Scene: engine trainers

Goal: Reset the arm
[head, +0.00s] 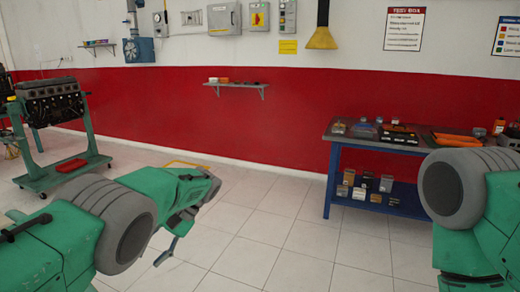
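My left arm (75,235) is green with a grey round joint and comes in from the lower left. Its far end, with my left gripper (180,218), is over the tiled floor left of centre. A thin dark part hangs below that end. The fingers are too unclear to tell whether they are open or shut, and I see no object held there. My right arm (485,215) shows at the right edge as a green link with a grey round joint. My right gripper is out of the frame.
A blue-framed workbench (340,150) with parts on top and on its lower shelf stands at the right, behind my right arm. An engine (50,103) sits on a green wheeled stand (38,180) at the left. The tiled floor (270,235) between them is clear.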

